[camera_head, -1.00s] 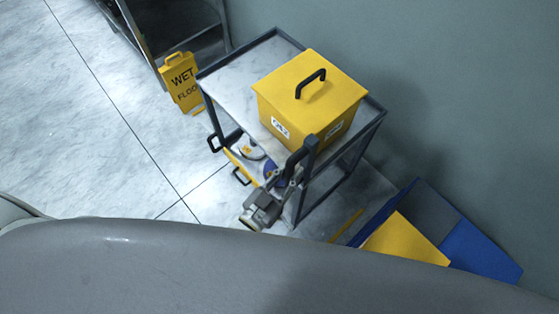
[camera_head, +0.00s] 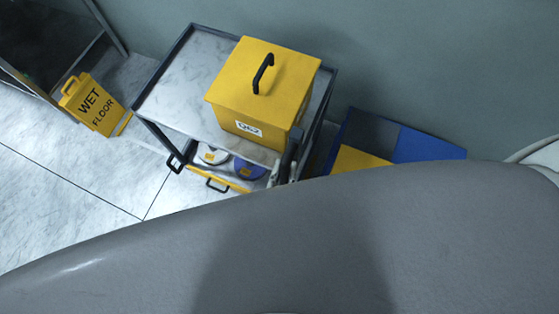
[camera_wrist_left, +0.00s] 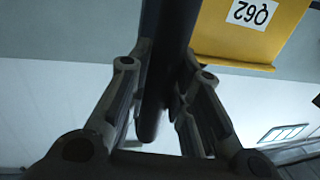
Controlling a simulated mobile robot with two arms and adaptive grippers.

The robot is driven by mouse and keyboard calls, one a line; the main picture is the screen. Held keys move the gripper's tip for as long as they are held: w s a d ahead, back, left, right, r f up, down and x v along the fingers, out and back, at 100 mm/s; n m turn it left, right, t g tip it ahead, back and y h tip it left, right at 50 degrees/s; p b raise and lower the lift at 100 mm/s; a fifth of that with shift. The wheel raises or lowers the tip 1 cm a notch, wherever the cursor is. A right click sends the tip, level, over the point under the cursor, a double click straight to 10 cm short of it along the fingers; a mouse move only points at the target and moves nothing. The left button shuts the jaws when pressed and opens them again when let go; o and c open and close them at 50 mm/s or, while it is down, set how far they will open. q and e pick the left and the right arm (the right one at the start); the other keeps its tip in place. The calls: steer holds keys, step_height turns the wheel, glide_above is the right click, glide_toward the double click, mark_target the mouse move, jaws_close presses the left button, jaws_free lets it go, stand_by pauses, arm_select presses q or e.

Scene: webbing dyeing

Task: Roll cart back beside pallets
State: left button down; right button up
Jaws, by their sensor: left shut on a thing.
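The cart (camera_head: 180,92) has a dark frame and a marbled top shelf, and stands near the wall. A yellow box (camera_head: 262,88) with a black handle and a Q62 label sits on top of it. My left gripper (camera_head: 279,172) is shut on the cart's dark upright handle (camera_head: 296,143) at the near right corner. In the left wrist view the fingers (camera_wrist_left: 158,85) close around this dark bar (camera_wrist_left: 168,45). Blue, grey and yellow flat pieces (camera_head: 425,146), which look like the pallets, lie on the floor just right of the cart. My right gripper is not in view.
A yellow wet floor sign (camera_head: 95,103) stands left of the cart. A dark metal frame (camera_head: 45,45) is at the far left. Round spools (camera_head: 212,154) and a yellow tray (camera_head: 212,178) are on the lower shelf. Tiled floor is free at the lower left.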

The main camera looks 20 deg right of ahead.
arm_select(q)
steer(key=shift+s+d, duration=0.15)
steer(key=shift+d, duration=0.05)
steer(key=c, duration=1.3)
jaws_free()
steer(key=shift+d, duration=0.1)
steer(key=shift+s, duration=0.1)
steer(key=shift+s+a, duration=0.3)
steer(key=v, duration=0.6)
steer(key=shift+s, duration=0.3)
steer(key=shift+a, duration=0.15)
